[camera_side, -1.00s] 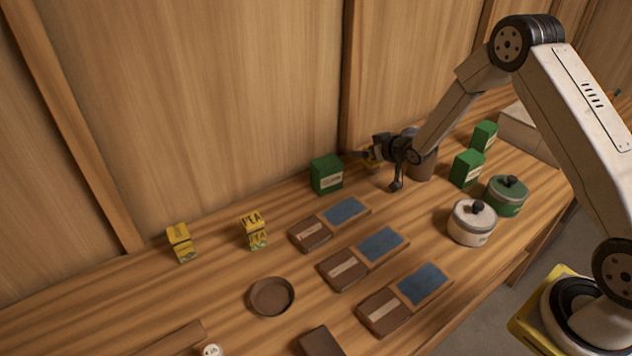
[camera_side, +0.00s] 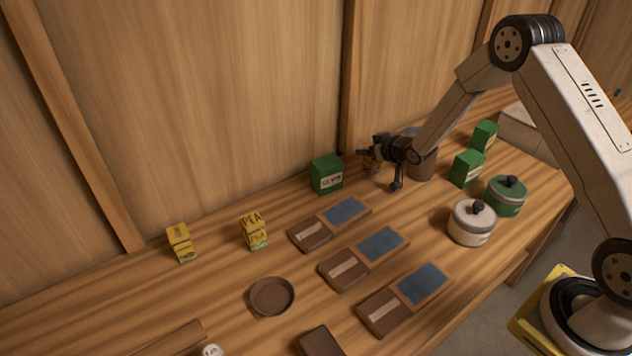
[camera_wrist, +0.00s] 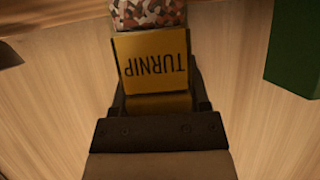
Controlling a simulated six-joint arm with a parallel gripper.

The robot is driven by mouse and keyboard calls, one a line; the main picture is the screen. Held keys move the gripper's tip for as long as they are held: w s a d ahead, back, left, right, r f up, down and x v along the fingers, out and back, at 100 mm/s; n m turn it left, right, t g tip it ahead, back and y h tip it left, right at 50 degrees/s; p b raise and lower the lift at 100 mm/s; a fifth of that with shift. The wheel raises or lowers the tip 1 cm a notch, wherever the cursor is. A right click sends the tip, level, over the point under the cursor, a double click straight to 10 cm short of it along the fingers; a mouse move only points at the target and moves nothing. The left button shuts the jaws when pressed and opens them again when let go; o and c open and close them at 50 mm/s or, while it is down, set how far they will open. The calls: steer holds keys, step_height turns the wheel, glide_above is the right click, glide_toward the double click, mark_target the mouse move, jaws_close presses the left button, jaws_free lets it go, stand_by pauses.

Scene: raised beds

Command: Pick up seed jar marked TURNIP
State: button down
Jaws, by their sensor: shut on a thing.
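My gripper (camera_side: 366,157) is at the back of the bench, near the wooden wall, just right of a green box. In the wrist view my gripper (camera_wrist: 160,110) is shut on the seed jar (camera_wrist: 152,62), which has a yellow label reading TURNIP, upside down in the picture. Above the label, mottled brown and white seeds show.
A green box (camera_side: 326,175) stands close left of my gripper; a brown pot (camera_side: 421,168) stands close right. Green boxes (camera_side: 467,168), lidded pots (camera_side: 472,223) and flat brown boxes (camera_side: 343,270) occupy the bench. Yellow packets (camera_side: 254,231) stand left, with clear bench between them.

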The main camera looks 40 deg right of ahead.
steer(key=shift+r, duration=0.2)
steer(key=shift+r, duration=0.8)
steer(key=w+a+r+v, duration=0.1)
steer(key=a+r+v, duration=0.1)
steer(key=v, duration=1.5)
steer(key=shift+a+r, duration=0.2)
steer(key=shift+r, duration=0.25)
steer(key=shift+w+a, duration=0.1)
